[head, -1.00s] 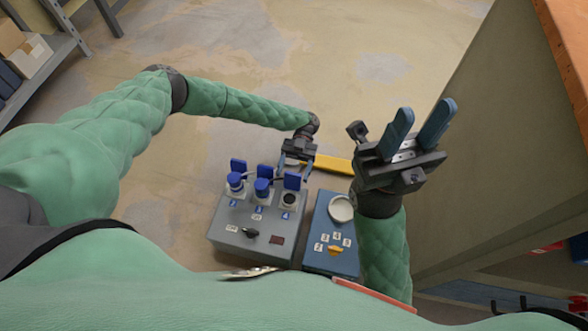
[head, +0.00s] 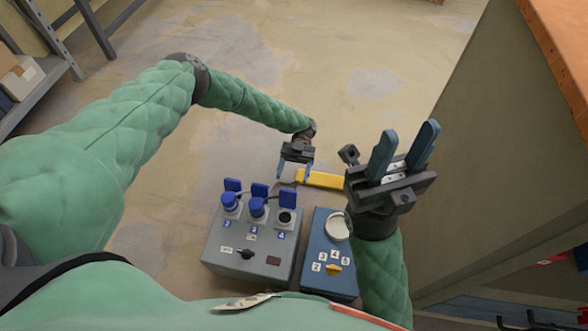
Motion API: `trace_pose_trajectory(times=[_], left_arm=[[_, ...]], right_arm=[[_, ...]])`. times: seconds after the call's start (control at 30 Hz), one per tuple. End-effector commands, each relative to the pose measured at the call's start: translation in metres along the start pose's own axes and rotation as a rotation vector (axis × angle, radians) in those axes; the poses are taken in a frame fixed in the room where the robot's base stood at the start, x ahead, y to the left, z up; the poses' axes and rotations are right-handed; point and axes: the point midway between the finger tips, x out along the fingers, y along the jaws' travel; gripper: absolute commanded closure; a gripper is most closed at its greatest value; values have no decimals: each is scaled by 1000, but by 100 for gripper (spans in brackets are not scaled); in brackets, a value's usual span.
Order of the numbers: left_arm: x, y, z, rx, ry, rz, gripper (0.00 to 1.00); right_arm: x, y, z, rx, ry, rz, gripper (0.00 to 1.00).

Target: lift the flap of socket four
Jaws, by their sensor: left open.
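A grey socket box (head: 225,262) has three sockets in a row. The right one, socket four (head: 286,218), is labelled 4 and shows a dark, empty opening. Its blue flap (head: 288,200) stands raised behind the opening. My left gripper (head: 294,172) is open and empty, just beyond the flap and apart from it. My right gripper (head: 404,148) is open and empty, fingers pointing up, to the right of the boxes.
Blue plugs (head: 230,202) fill the other two sockets, with their flaps upright behind. A yellow bar (head: 323,179) lies beyond. A cabinet (head: 480,150) bounds the right.

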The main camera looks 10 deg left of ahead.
Motion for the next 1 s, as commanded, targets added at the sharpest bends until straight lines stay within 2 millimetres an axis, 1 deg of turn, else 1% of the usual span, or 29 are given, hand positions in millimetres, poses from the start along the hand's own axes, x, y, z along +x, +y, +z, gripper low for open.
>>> trace_pose_trajectory(times=[0.03, 0.3, 0.67, 0.7, 0.87, 1.0], left_arm=[[-4, 0, 3, -3, -2, 3, 34], [-17, 0, 1, -2, -2, -1, 34], [-20, 1, 0, -1, -3, -2, 34], [-20, 1, 0, -1, -3, -2, 36], [-18, -3, -2, 8, -6, -9, 67], [-14, -18, -6, 44, -22, -35, 68]], right_arm=[[-5, 0, 1, -1, -3, -4, 64], [-12, -2, 4, -5, -14, -22, 64], [-13, -2, 3, -4, -16, -32, 64], [-13, -2, 3, -5, -16, -31, 64], [-10, -2, 3, -6, -14, -26, 64], [-4, -1, 3, -10, -10, -18, 64]])
